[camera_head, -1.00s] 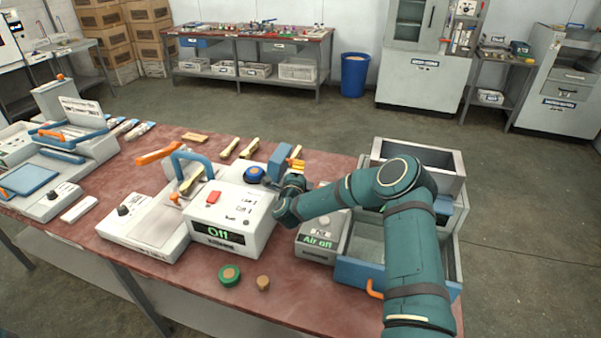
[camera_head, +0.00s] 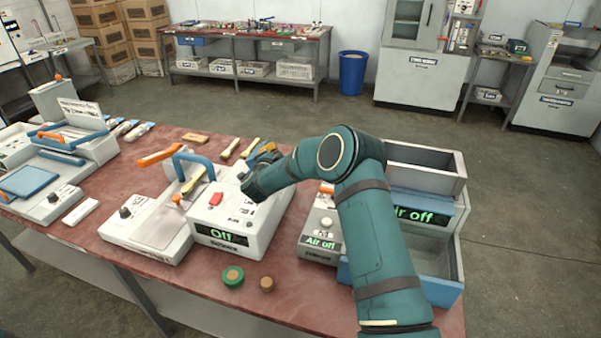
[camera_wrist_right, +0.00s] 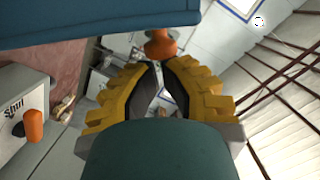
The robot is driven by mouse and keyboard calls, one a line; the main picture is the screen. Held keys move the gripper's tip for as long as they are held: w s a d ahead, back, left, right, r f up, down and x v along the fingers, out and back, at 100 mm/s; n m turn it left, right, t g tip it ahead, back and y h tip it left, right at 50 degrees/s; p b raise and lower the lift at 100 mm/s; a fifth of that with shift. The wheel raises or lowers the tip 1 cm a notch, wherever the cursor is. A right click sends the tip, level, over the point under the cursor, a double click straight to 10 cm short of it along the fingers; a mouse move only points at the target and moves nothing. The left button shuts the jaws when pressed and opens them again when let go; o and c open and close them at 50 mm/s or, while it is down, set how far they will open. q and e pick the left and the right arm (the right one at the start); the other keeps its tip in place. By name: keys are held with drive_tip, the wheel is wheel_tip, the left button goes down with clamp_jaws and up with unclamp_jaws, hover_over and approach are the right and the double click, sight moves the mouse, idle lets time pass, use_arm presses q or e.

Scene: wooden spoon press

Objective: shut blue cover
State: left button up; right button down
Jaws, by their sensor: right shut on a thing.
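The blue cover (camera_wrist_right: 100,24) fills the top left of the right wrist view, with an orange knob (camera_wrist_right: 160,46) at its lower edge. My right gripper (camera_wrist_right: 156,75) has its yellow-backed fingers drawn together at this knob and is shut on it. In the head view, my right gripper (camera_head: 264,156) is above the back of the white machine (camera_head: 238,218) whose display reads "Off". There, my wrist and forearm mostly hide the cover, so its tilt cannot be told. My left gripper is not in view.
A blue handle frame (camera_head: 198,164) rises to the left. A green round piece (camera_head: 232,276) and a small wooden piece (camera_head: 266,284) lie in front. The red tabletop between machines is partly clear.

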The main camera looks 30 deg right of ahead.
sight(251, 155)
drive_tip(key=w+a+n, duration=0.2)
drive_tip(key=w+n, duration=0.1)
drive_tip(key=w+a+n+g, duration=0.1)
drive_tip(key=a, duration=0.1)
drive_tip(key=shift+w+f+n+p, duration=0.2)
drive_tip(key=shift+f+n+p, duration=0.1)
drive_tip(key=shift+f+p, duration=0.1)
drive_tip(key=shift+w+a+f+n, duration=0.25)
drive_tip(key=shift+w+a+n, duration=0.05)
drive_tip(key=shift+w+n, duration=0.2)
use_arm(q)
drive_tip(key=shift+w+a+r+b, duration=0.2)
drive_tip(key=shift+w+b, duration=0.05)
drive_tip(key=shift+b, duration=0.1)
use_arm(e)
drive_tip(key=shift+w+a+f, duration=0.4)
drive_tip(key=shift+w+a, duration=0.05)
drive_tip(key=shift+r, duration=0.1)
